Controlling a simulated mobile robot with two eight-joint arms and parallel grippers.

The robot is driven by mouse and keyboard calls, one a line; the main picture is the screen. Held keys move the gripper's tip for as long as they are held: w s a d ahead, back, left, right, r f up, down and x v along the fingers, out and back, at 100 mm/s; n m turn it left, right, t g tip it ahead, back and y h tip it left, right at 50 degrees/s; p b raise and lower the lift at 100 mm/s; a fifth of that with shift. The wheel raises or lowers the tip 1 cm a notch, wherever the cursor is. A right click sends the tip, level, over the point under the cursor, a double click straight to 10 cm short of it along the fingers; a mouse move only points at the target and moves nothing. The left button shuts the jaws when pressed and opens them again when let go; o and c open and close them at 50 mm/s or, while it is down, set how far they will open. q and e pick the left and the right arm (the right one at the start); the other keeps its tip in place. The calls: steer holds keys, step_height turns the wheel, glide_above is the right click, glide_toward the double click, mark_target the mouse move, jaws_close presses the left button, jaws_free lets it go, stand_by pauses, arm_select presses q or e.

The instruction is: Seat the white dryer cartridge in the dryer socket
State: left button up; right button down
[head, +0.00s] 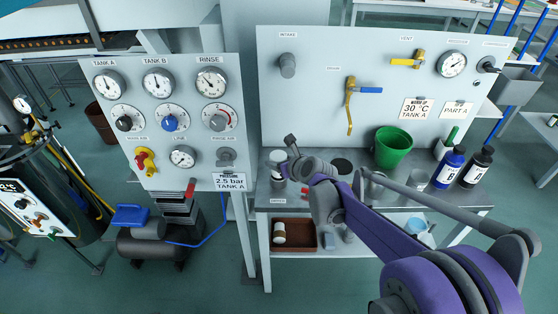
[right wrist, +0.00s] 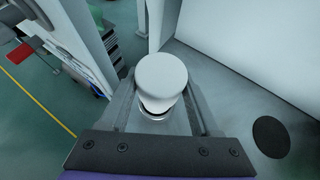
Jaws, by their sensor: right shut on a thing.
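The white dryer cartridge (head: 278,156) is upright at the left end of the grey bench. Its round white top (right wrist: 162,78) fills the middle of the right wrist view. My right gripper (head: 288,168) is shut on the cartridge, with a finger on either side of it (right wrist: 163,112). The dryer socket is not clearly visible; a small label, apparently reading DRYER (head: 276,201), is on the bench front below the cartridge. I cannot tell whether the cartridge's lower end is in a socket or above it. My left gripper is not in view.
A brown tray (head: 302,247) with another white cylinder (head: 280,232) is on the lower shelf. A green bucket (head: 392,148) and dark bottles (head: 449,167) stand at the bench's right. The gauge panel (head: 130,95) stands close on the left. A dark disc (right wrist: 271,137) lies right of my gripper.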

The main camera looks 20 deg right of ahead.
steer(key=shift+f+b, duration=1.65)
steer(key=shift+f, duration=0.6)
steer(key=shift+c, duration=0.2)
jaws_free()
steer(key=p+v, duration=0.1)
steer(key=v, duration=1)
steer(key=s+a+n+g+h+p, duration=0.2)
steer(key=s+n+g+p, duration=0.3)
steer(key=s+n, duration=2.1)
steer(key=n+p, duration=0.4)
steer(key=n, duration=0.3)
steer(key=shift+s+r+g+h, duration=0.2)
steer(key=shift+g+h, duration=0.1)
steer(key=shift+h, duration=0.1)
